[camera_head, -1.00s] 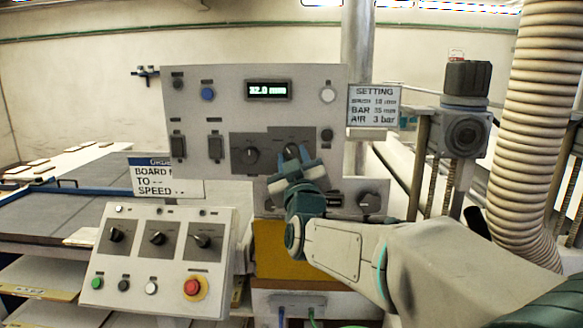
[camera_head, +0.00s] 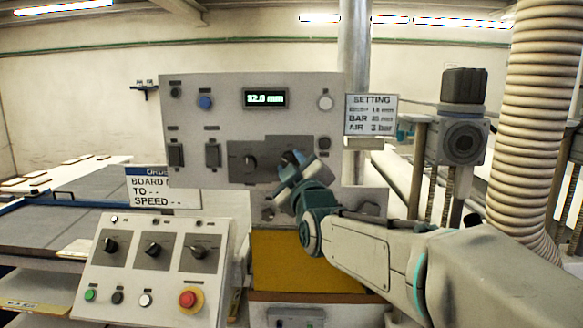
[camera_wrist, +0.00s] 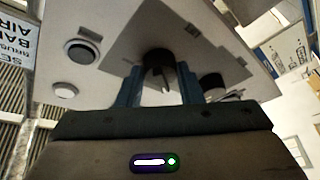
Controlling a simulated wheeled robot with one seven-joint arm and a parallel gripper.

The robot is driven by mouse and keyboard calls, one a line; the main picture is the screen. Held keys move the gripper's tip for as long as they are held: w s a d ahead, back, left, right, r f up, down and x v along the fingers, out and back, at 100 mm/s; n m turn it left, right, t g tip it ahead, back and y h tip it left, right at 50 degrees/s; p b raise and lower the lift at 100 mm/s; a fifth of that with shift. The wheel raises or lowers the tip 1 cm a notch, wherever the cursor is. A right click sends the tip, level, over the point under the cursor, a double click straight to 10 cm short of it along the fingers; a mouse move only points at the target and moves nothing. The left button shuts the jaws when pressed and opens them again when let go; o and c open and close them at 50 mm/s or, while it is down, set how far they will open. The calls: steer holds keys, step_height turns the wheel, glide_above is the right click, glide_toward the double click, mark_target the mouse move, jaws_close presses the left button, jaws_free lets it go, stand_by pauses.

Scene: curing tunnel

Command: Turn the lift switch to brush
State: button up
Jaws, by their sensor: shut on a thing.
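My gripper (camera_head: 292,172) is at the upper control panel (camera_head: 225,105), shut on the right-hand dark knob of the dark grey plate (camera_head: 237,148). In the wrist view, this knob (camera_wrist: 158,70) stands between the two fingers of my gripper (camera_wrist: 160,88), with a pale edge on its face. A second dark knob (camera_head: 250,160) sits to its left on the plate; it also shows in the wrist view (camera_wrist: 212,86). The labels around the knobs are too small to read, and my fingers hide most of the held knob in the head view.
The display (camera_head: 265,98) reads about 12.0 mm. A SETTING sign (camera_head: 371,115) lists brush, bar and air values. A lower sloped panel (camera_head: 150,272) carries several knobs and a red button (camera_head: 187,299). A ribbed hose (camera_head: 535,120) stands at the right.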

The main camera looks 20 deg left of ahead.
steer(key=o, duration=1)
steer(key=b+v, duration=0.3)
steer(key=v, duration=1.1)
steer(key=shift+w+f, duration=0.1)
steer(key=shift+f, duration=0.05)
